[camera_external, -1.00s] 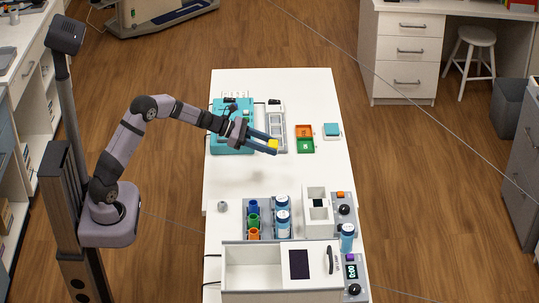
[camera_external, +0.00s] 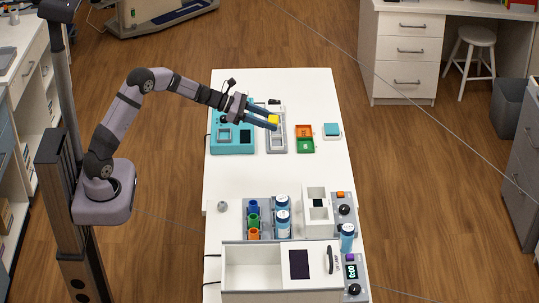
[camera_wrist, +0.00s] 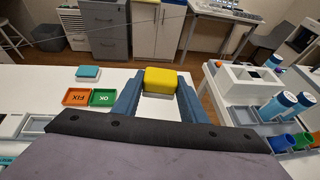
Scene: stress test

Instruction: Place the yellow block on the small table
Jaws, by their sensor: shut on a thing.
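The yellow block (camera_external: 273,120) is between the blue fingertips of my gripper (camera_external: 270,122), which is shut on it. It is above the far part of the white worktable (camera_external: 262,180), over the grey slotted tray. In the wrist view the yellow block (camera_wrist: 160,78) sits between the fingertips, with a paler layer under its yellow top. A small teal-topped white piece (camera_external: 332,129) stands right of the gripper; it also shows in the wrist view (camera_wrist: 88,73). I cannot tell whether that piece is the small table.
A teal device (camera_external: 232,147) and the grey tray (camera_external: 277,143) lie near the gripper. Orange (camera_external: 304,131) and green (camera_external: 305,146) trays are to its right. Bottles (camera_external: 283,220), coloured cups and a white box device (camera_external: 318,213) crowd the near end. The worktable's middle is clear.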

